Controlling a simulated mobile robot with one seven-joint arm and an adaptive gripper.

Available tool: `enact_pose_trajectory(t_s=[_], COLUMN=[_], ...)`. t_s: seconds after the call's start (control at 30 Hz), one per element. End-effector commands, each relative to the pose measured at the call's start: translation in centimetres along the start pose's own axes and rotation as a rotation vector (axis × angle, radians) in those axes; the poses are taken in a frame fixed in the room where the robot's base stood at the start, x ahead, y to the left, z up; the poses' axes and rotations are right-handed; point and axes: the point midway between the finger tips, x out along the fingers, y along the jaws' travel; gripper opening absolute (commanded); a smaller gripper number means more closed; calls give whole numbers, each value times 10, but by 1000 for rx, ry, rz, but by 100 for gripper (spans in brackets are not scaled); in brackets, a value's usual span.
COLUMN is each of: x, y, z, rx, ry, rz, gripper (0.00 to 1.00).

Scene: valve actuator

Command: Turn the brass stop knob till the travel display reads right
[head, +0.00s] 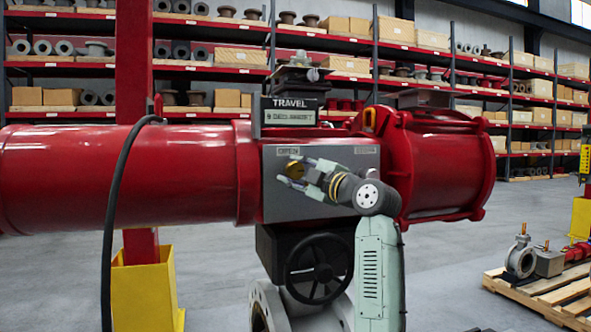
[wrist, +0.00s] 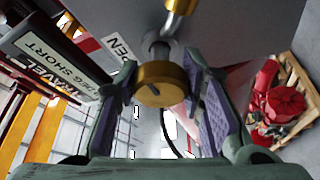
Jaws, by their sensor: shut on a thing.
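The brass stop knob (head: 295,170) is on the grey panel (head: 281,206) of the red actuator, below the OPEN label (head: 289,151). In the wrist view the knob (wrist: 158,84) is a round brass disc with a dark slot, on a grey stem. My gripper (head: 292,172) reaches it from the right, with its fingers around the knob and shut on it. In the wrist view the gripper's fingers (wrist: 160,85) stand on either side of the knob. The travel display (head: 290,117) above the panel appears to read 9 DEG SHORT; the digit is small.
A second brass part (wrist: 180,8) shows at the top of the wrist view. A black handwheel (head: 319,268) is below the panel. A black cable (head: 108,220) hangs at the left. A pallet (head: 545,290) with valve parts lies on the floor at right. Shelves stand behind.

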Motion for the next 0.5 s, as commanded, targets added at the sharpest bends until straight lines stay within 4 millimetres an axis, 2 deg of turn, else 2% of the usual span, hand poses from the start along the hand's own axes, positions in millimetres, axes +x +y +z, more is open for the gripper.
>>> enact_pose_trajectory(t_s=[0.43,0.47,0.5], x=[0,0,0], y=[0,0,0], z=[-1,-1,-1], rx=[-9,-9,-8], ry=[1,1,1], rz=[-4,-4,-4], gripper=[8,38,40])
